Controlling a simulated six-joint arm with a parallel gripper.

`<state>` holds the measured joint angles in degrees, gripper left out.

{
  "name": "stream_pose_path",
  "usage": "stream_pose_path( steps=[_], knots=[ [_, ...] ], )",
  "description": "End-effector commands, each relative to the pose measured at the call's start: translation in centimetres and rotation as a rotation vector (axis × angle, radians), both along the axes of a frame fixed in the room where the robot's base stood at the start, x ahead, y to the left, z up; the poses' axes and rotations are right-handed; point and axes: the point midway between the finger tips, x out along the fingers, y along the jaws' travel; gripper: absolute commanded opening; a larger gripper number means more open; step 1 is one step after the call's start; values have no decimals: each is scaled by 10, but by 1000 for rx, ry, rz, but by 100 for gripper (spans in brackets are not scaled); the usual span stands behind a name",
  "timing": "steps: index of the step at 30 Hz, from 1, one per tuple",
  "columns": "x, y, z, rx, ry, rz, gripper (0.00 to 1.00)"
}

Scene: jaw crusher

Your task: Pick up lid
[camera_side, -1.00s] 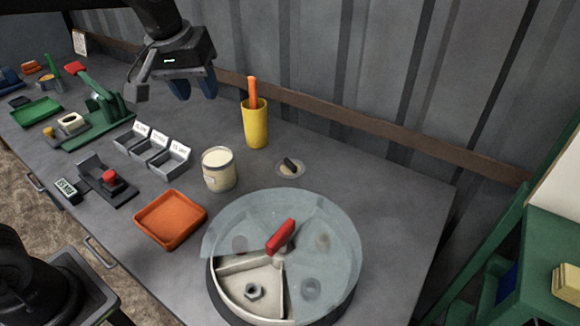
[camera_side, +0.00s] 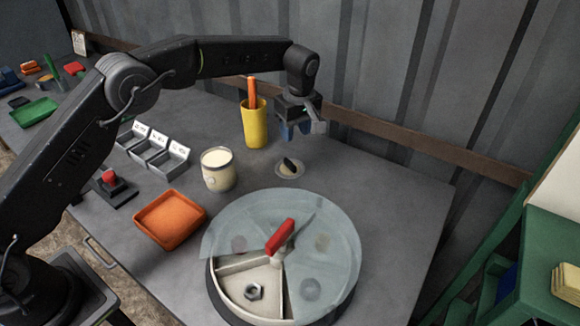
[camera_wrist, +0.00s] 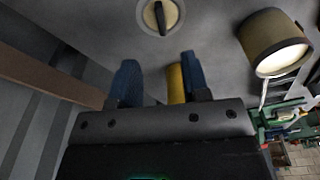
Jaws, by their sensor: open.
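The lid (camera_side: 289,168) is a small pale disc with a dark bar handle, lying flat on the grey table to the right of the cream-coloured jar (camera_side: 219,171). The jar also shows in the wrist view (camera_wrist: 262,38), at the upper right.
A yellow cup (camera_side: 256,127) holding an orange stick stands just left of my gripper. A large round tray with a clear cover and red handle (camera_side: 281,238) lies in front of the lid. An orange tray (camera_side: 170,220) is at left. The wall rail (camera_side: 410,137) runs behind.

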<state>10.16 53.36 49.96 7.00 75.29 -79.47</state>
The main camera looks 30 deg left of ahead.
Motion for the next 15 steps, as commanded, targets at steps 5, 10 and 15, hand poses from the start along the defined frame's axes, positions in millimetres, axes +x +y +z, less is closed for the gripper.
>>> stream_pose_path(
  steps=[5, 10, 15],
  knots=[
    [1, 5, -37, 1, 5, 0, 43],
    [3, 8, -60, 1, 2, -2, 43],
    [3, 9, -68, 0, 1, -2, 43]
  ],
)
